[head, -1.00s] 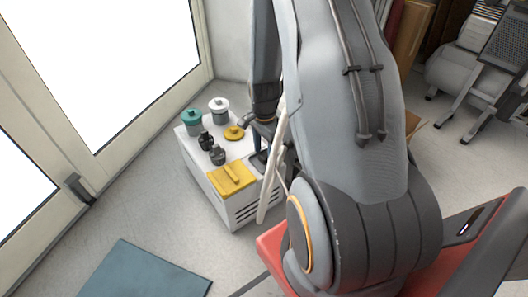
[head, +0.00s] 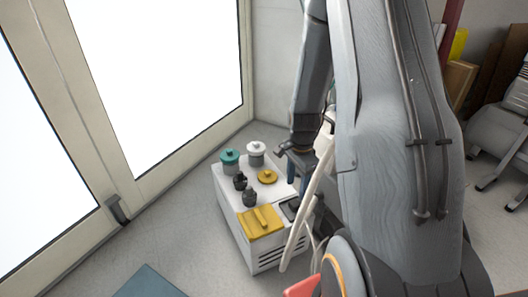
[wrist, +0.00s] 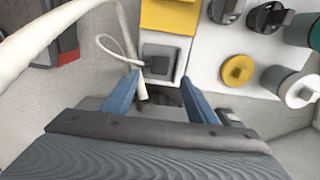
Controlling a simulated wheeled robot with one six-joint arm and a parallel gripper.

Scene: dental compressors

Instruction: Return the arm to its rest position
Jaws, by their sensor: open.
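My arm (head: 390,150) runs down the right half of the head view. My gripper (wrist: 165,90) shows in the wrist view with its two blue fingers spread apart and nothing between them. It is at the right side of the white compressor cabinet (head: 240,228), by a black square part (wrist: 160,60) on the cabinet.
On the cabinet stand a teal-lidded canister (head: 230,160), a white-lidded canister (head: 256,152), a yellow knob (head: 267,177), two dark fittings and a yellow panel (head: 261,222). Glazed doors (head: 150,80) stand at the left. A blue-green mat (head: 150,283) lies on the floor.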

